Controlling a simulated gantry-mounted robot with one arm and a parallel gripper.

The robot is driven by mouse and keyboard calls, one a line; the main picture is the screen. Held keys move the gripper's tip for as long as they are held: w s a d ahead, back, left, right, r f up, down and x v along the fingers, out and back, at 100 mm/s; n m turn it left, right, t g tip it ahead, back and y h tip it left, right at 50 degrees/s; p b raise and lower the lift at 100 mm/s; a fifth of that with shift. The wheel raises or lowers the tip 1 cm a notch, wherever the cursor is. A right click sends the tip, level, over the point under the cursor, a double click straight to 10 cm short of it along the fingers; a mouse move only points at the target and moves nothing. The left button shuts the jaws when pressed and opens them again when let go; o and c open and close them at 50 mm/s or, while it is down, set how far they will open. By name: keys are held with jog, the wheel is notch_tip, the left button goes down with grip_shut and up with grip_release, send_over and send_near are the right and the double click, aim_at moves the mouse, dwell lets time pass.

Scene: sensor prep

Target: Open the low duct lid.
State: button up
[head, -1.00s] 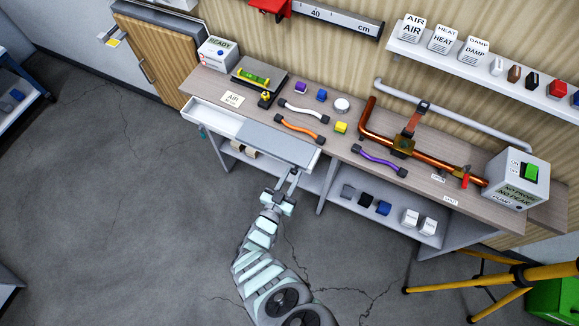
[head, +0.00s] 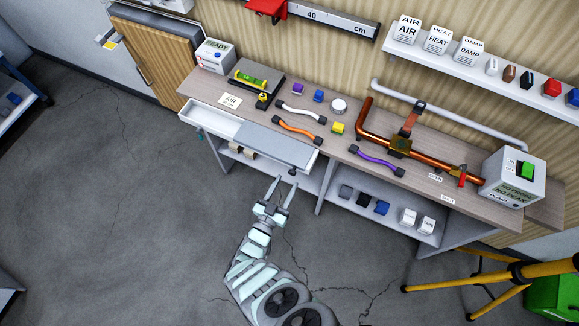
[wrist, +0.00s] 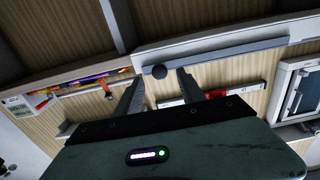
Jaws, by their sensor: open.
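A long white trough-like duct (head: 210,121) runs along the front left edge of the bench. A flat grey lid (head: 275,145) covers its right part; the left part is uncovered and shows a pale inside. A small dark round knob (head: 293,171) sits at the lid's right front end. My gripper (head: 280,182) is open and empty, just below and in front of the knob. In the wrist view the knob (wrist: 159,72) shows between the spread fingertips, apart from them, with the grey lid edge (wrist: 225,53) behind.
The bench top (head: 333,146) holds an orange hose (head: 297,129), a purple hose (head: 377,161) and a copper pipe (head: 440,165). A lower shelf (head: 335,200) carries small blocks. A yellow tripod (head: 470,278) stands at the right.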

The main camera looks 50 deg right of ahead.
jog(key=v, duration=0.7)
jog(key=shift+d+r, duration=0.1)
jog(key=shift+d, duration=0.05)
